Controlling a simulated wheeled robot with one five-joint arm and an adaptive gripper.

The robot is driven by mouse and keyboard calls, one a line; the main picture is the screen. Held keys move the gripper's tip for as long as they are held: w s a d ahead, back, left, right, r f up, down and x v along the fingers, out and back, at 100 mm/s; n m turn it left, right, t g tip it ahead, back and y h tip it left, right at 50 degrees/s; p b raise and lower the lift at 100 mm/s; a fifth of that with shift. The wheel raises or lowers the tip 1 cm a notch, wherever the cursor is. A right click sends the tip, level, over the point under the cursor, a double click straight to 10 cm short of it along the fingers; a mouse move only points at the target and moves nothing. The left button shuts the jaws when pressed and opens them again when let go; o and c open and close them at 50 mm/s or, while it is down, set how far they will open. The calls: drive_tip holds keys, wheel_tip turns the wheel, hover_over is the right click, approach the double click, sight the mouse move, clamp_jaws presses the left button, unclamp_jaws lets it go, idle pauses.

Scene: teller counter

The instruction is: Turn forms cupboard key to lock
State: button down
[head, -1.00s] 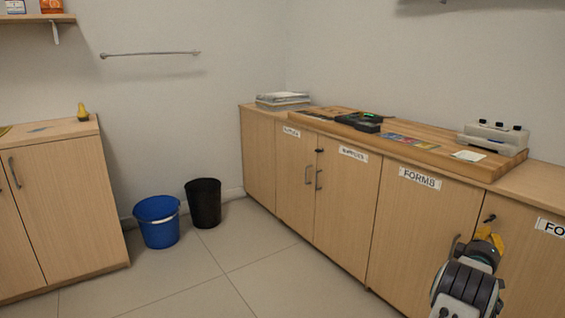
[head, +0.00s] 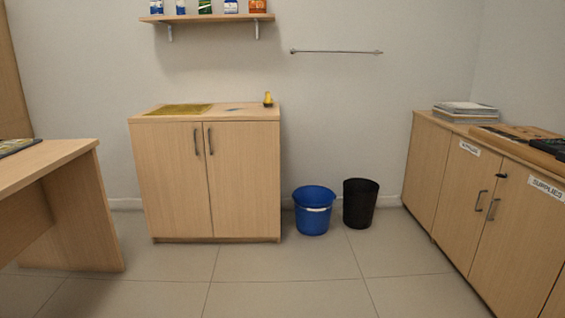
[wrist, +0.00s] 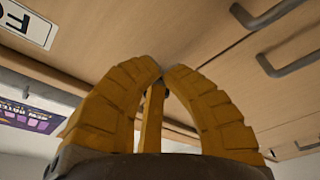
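My gripper (wrist: 162,68) shows in the wrist view with its yellow ribbed fingers bent inward and the tips meeting. A narrow yellow piece stands between and behind them. The forms cupboard's pale wood doors (wrist: 185,35) fill the upper part of that view, very near the fingertips. A label (wrist: 25,22) reading "FO" is at the upper left, and dark bar handles (wrist: 270,12) are at the upper right. The key is not distinguishable; the fingers may hide it. Neither my gripper nor the forms cupboard is in the head view.
In the head view, supplies cupboards (head: 462,190) stand at the right, and a black bin (head: 360,204) and blue bucket (head: 313,211) on the floor. A low cabinet (head: 207,185) is at the back and a desk (head: 70,165) at the left. The floor (head: 280,285) between is clear.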

drive_tip(key=shift+w+r, duration=0.3)
drive_tip(key=shift+r, duration=0.25)
idle(0.4)
drive_tip(key=shift+s+r, duration=0.2)
drive_tip(key=shift+r, duration=0.15)
drive_tip(key=shift+s+f, duration=0.15)
drive_tip(key=shift+s, duration=0.35)
idle(0.5)
drive_tip(key=shift+f, duration=0.1)
